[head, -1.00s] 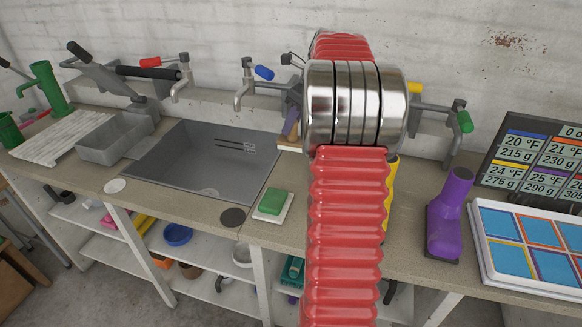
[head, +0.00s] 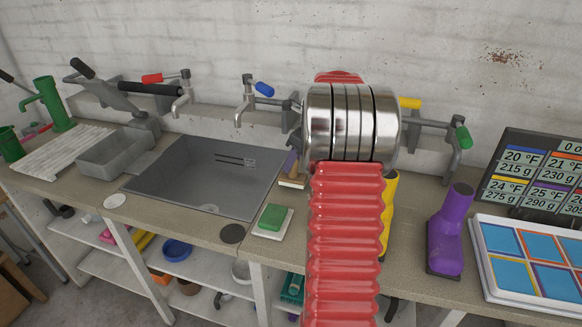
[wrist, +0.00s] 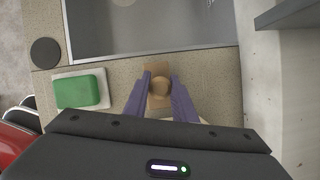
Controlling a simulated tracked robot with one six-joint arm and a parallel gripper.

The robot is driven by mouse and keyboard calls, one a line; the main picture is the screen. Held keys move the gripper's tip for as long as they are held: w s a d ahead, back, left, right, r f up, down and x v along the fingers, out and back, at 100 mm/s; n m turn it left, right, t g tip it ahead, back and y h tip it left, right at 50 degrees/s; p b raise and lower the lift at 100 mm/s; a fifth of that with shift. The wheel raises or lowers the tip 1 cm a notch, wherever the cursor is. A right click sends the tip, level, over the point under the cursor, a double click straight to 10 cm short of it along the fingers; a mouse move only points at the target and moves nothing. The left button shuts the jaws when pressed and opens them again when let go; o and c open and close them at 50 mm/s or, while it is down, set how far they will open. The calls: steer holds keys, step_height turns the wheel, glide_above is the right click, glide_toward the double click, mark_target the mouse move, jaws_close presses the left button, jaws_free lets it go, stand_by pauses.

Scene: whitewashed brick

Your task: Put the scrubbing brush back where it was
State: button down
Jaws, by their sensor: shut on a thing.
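My gripper (wrist: 160,77), with purple fingers, is shut on the round wooden knob of the scrubbing brush (wrist: 159,98). The brush has a light brown block around the knob. In the head view, a purple finger (head: 290,163) shows left of my arm, with the pale edge of the brush (head: 291,183) below it. The brush is over the counter strip just right of the sink, behind the green sponge. I cannot tell whether its underside touches the counter. My red, ribbed arm hides part of the gripper and the counter behind it.
The grey sink (head: 200,180) lies left of the brush. A green sponge (head: 272,217) sits on a white tile nearer the front edge, beside a dark disc (head: 232,233). Taps (head: 250,100) line the wall behind. A purple boot-shaped thing (head: 447,235) stands right of my arm.

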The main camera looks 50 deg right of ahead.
steer(key=shift+f, duration=0.8)
steer(key=shift+f, duration=0.1)
steer(key=c, duration=1.5)
jaws_free()
steer(key=shift+o, duration=0.2)
steer(key=v, duration=1.2)
